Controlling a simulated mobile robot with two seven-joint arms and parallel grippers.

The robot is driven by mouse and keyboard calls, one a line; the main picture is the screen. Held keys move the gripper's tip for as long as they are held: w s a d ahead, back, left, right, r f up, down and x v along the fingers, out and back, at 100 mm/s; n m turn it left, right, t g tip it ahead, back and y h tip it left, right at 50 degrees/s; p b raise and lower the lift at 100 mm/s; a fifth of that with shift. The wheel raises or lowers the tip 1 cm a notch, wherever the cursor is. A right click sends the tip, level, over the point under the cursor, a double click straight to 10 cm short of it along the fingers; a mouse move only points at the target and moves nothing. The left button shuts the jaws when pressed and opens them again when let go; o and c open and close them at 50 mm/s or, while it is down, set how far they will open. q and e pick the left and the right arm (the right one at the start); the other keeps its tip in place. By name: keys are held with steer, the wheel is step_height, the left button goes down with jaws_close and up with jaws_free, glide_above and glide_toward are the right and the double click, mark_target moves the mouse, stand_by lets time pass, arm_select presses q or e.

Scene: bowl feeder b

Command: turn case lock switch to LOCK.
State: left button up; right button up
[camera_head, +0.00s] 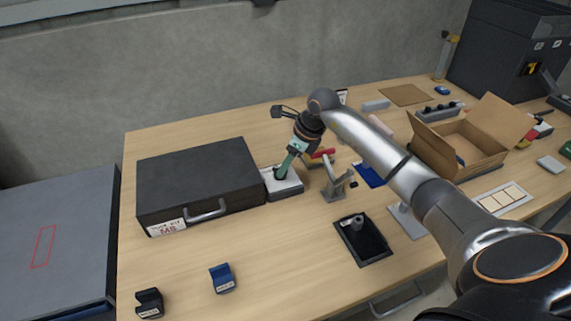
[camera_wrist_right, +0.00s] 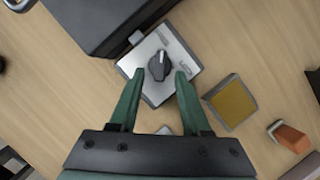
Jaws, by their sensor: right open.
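The case lock switch is a black rotary knob (camera_wrist_right: 159,66) on a light metal plate (camera_wrist_right: 150,91), seen in the right wrist view. The plate also shows in the head view (camera_head: 290,188), against the right side of the dark case (camera_head: 200,178). My right gripper (camera_wrist_right: 156,84) is open, with its green fingertips on either side of the knob's near end. I cannot tell whether they touch it. In the head view my right gripper (camera_head: 284,170) points down at the plate and hides the knob. The lettering on the plate is too small to read. My left gripper is not in view.
A yellow-topped block (camera_wrist_right: 232,103) sits right of the plate. A grey stand (camera_head: 335,186) and a black tray (camera_head: 362,240) are nearby. An open cardboard box (camera_head: 458,148) is at right.

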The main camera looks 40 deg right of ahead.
steer(key=shift+w+a+f, duration=0.1)
steer(key=shift+w+f, duration=0.1)
steer(key=shift+f, duration=0.25)
jaws_close()
stand_by(0.4)
